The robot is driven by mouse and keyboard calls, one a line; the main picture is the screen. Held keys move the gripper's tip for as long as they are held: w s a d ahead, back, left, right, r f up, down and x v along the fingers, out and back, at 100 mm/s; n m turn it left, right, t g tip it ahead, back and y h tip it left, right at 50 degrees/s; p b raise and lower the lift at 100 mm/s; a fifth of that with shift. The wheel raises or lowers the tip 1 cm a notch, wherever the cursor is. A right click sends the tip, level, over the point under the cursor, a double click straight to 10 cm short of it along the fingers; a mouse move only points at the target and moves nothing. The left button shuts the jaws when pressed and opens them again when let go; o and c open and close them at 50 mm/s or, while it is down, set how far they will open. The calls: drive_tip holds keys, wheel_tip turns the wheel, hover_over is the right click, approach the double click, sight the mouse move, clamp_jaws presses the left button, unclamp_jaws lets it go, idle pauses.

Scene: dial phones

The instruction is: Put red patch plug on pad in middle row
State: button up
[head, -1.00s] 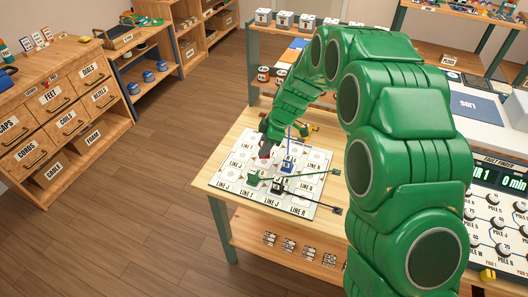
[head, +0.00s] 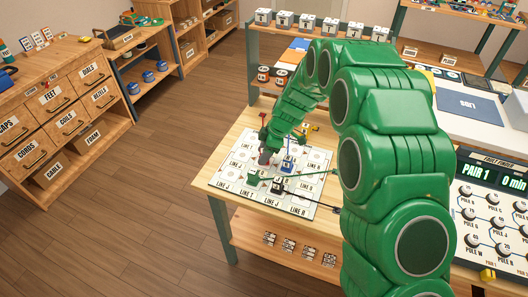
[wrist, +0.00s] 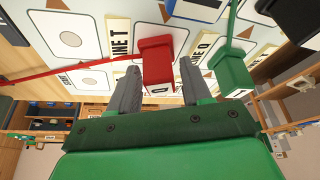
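The white line board (head: 222,177) lies on the wooden table, with a grid of labelled pads. In the wrist view the red plug (wrist: 156,60) sits at the board between the two fingers, near the labels LINE T and LINE Q, its red cord running left. My gripper (wrist: 159,72) is open around it, with narrow gaps showing beside the plug. In the head view my gripper (head: 265,158) is low over the board's middle and hides the red plug. I cannot tell which pad is under the plug.
A blue plug (head: 287,168), a green plug (head: 253,177) and a black plug (head: 277,186) stand close by on the board. The green plug (wrist: 233,72) is just right of my fingers in the wrist view. Their cords cross the table's right side.

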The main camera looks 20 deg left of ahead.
drive_tip(key=shift+o, duration=0.7)
drive_tip(key=shift+r, duration=0.1)
drive_tip(key=v, duration=1.2)
